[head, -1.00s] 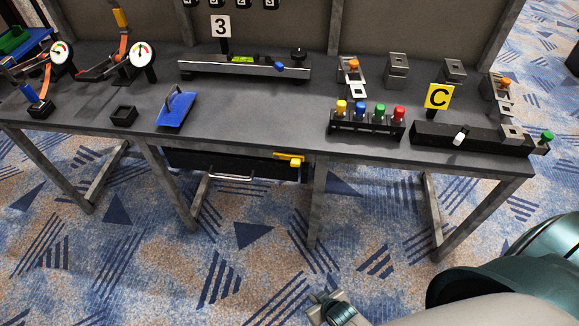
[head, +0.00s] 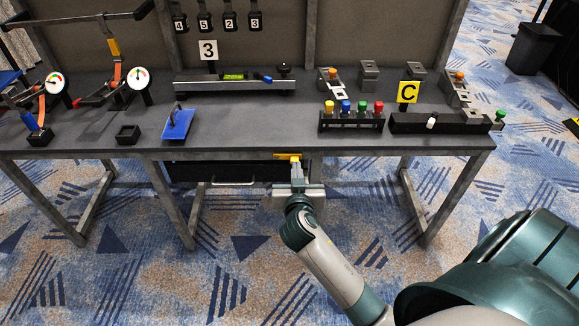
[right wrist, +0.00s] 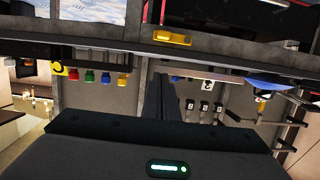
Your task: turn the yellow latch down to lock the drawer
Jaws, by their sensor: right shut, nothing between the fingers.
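The yellow latch (head: 285,156) lies level on the front of the table, at the right end of the black drawer (head: 262,173). The drawer hangs under the tabletop and has a silver handle (head: 232,183). My right gripper (head: 296,164) is shut and empty, pointing up at the latch's right end and partly covering it in the head view. In the right wrist view, which looks upside down, the latch (right wrist: 173,38) shows beyond the shut fingers (right wrist: 160,80) with a gap in the picture. Contact cannot be told. My left gripper is out of view.
The table edge (head: 400,153) runs just above my right gripper. Table legs (head: 180,205) stand left of the gripper.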

